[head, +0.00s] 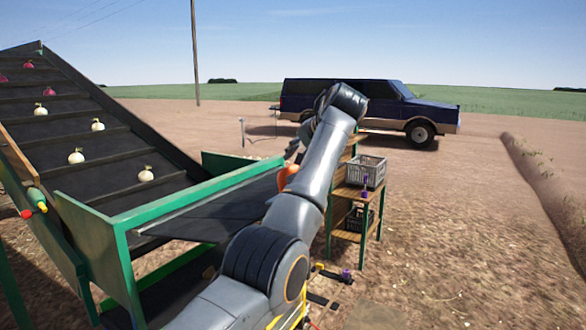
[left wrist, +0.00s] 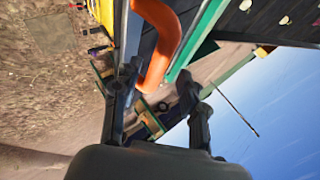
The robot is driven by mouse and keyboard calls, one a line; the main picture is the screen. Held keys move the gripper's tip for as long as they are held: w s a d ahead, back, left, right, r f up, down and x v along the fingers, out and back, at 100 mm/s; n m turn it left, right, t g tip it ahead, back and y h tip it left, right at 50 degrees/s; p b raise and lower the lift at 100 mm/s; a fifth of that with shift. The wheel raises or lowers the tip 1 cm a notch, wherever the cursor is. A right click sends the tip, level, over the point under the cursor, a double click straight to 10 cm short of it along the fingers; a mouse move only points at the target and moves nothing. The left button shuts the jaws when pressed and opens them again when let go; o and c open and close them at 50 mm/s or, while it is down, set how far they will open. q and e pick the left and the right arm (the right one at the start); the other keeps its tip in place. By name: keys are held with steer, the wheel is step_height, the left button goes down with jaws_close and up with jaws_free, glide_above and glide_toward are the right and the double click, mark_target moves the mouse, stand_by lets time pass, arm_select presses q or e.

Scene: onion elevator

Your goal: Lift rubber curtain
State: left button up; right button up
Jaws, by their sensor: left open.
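A dark flat sheet (head: 215,215), which looks like the rubber curtain, slopes inside the green-framed end of the elevator in the head view. I cannot tell its lower edge clearly. My left gripper (head: 296,150) is beyond the sheet's right end, partly hidden by my own arm. In the left wrist view the left gripper (left wrist: 158,75) has its two dark fingers spread apart with nothing held between them. An orange bent bar (left wrist: 160,40) lies just beyond the fingers; it also shows beside my arm in the head view (head: 287,175). My right gripper is not in view.
The dark slatted conveyor (head: 100,140) rises to the left and carries several onions. A wooden shelf stand with green legs (head: 358,192) holds a grey crate (head: 363,170) right of my arm. Open dirt lies to the right.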

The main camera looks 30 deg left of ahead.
arm_select(q)
steer(key=v, duration=0.7)
steer(key=shift+s+d+r, duration=0.2)
steer(key=shift+s+r, duration=0.05)
steer(key=shift+s, duration=0.05)
